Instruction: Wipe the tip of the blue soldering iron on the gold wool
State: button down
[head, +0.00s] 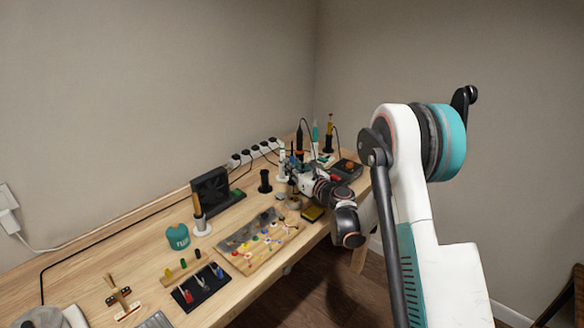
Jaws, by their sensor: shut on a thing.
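My gripper (291,175) is at the far right part of the workbench, small in the head view, with its arm coming in from the right. The iron's tip is too small and too covered to make out. A small round holder with brownish-gold content, seemingly the gold wool (293,203), stands just below the gripper in the picture. I cannot tell whether the tip touches it.
An empty-looking black stand (265,181) is left of the gripper. A yellow sponge tray (312,213) lies near the front edge. Other irons, a teal one (315,134) and an orange one (330,124), stand behind. A black fan unit (211,190) and parts board (258,240) are left.

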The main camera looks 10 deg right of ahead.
jog(key=shift+w+d, duration=0.25)
jog(key=shift+d, duration=0.15)
jog(key=shift+w+d, duration=0.45)
jog(key=shift+d, duration=0.05)
jog(key=shift+s+a, duration=0.35)
jog(key=shift+a, duration=0.1)
dwell(0.3)
jog(key=shift+s+a, duration=0.15)
jog(key=shift+a, duration=0.15)
jog(key=shift+s+a, duration=0.2)
jog(key=shift+w+d, duration=0.1)
jog(key=shift+d, duration=0.05)
